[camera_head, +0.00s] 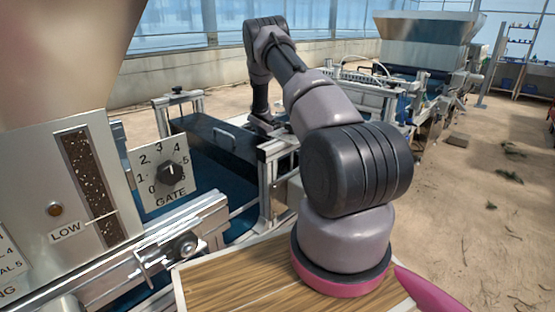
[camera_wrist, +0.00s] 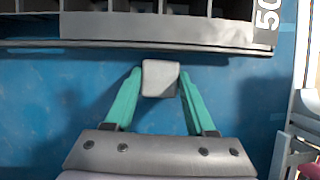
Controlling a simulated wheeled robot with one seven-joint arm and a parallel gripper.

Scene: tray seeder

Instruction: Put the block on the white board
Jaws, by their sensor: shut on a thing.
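My gripper (camera_wrist: 160,82) has teal fingers, which are closed on the left and right sides of a small pale grey block (camera_wrist: 160,78) in the wrist view. The block is over or on a blue surface (camera_wrist: 60,95); I cannot tell whether it touches it. It lies just short of the front edge of a dark celled tray. In the head view my arm reaches to the far side of a metal frame, and the gripper and block are hidden there. I cannot make out a white board for certain in either view.
The celled tray (camera_wrist: 200,32), marked "50", spans the top of the wrist view. In the head view, a machine panel (camera_head: 110,150) with a GATE dial (camera_head: 171,174) stands at left. A metal frame (camera_head: 275,185) and a dark cover with a handle (camera_head: 215,145) lie near my arm.

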